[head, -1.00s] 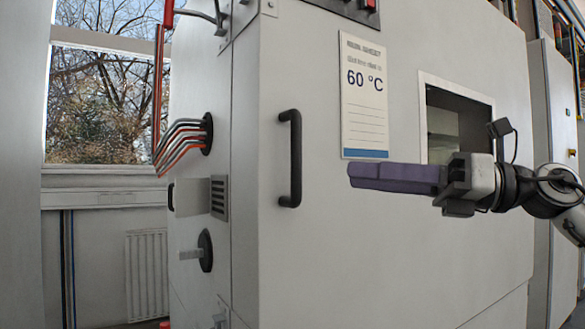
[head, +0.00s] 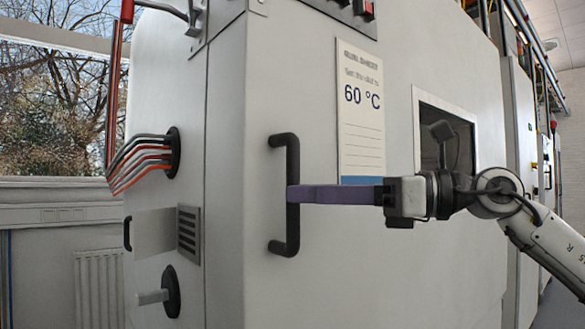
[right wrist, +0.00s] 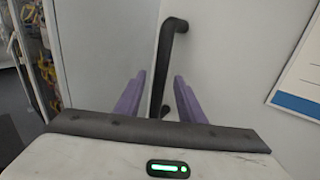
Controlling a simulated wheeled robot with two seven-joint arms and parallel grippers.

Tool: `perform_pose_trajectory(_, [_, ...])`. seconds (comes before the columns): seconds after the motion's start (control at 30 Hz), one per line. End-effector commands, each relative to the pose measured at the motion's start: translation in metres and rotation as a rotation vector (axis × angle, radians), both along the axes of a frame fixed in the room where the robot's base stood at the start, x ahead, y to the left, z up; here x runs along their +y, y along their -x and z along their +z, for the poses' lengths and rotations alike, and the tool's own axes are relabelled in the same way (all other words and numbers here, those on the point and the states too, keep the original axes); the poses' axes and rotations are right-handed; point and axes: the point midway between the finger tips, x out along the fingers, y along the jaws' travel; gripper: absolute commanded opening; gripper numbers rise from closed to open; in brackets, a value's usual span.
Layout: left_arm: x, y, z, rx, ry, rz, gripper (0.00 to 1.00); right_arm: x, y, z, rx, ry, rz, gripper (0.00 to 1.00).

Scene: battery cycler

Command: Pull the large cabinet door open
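The large cabinet door (head: 340,262) is a flat grey panel and looks closed. Its black vertical bar handle (head: 293,228) is near the door's left edge. My right gripper (head: 296,194) comes in from the right with its purple fingers level, and their tips reach the middle of the bar. In the right wrist view, the two fingers (right wrist: 158,90) are apart, with the handle (right wrist: 166,55) showing between them. I see a gap on each side of the bar. My left gripper is not in view.
A paper sign reading 60 °C (head: 361,115) and a dark window (head: 447,140) are on the door. On the cabinet's left side are red and black cables (head: 140,160), a vent (head: 189,234) and a knob (head: 171,291). An outside window (head: 50,115) is at far left.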

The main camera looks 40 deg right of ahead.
Motion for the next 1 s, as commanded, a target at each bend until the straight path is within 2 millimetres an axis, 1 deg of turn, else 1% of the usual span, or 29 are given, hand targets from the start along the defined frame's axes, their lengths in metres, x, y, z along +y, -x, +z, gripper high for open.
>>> perform_pose_trajectory(0.03, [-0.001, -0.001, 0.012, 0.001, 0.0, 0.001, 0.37, 0.006, -0.005, 0.006, 0.001, 0.0, 0.005, 0.36])
perform_pose_trajectory(0.2, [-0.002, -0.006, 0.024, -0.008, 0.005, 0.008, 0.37, 0.015, -0.018, 0.004, 0.0, -0.003, 0.002, 0.36])
perform_pose_trajectory(0.4, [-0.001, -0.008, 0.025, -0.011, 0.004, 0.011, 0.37, 0.02, -0.024, 0.0, -0.001, 0.001, 0.002, 0.36])
perform_pose_trajectory(0.63, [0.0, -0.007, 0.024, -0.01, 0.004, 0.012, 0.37, 0.02, -0.025, -0.001, -0.001, 0.001, 0.001, 0.36])
perform_pose_trajectory(0.67, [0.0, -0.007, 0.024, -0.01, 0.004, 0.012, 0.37, 0.02, -0.025, -0.001, -0.001, 0.001, 0.001, 0.34])
perform_pose_trajectory(0.7, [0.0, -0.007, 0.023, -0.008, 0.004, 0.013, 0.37, 0.02, -0.025, -0.001, -0.001, 0.001, 0.001, 0.27])
perform_pose_trajectory(0.87, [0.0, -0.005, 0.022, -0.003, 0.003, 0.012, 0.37, 0.02, -0.024, -0.001, -0.001, 0.001, 0.001, 0.0])
perform_pose_trajectory(1.0, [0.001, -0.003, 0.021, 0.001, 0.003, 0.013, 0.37, 0.02, -0.024, 0.0, -0.001, 0.001, 0.001, 0.0])
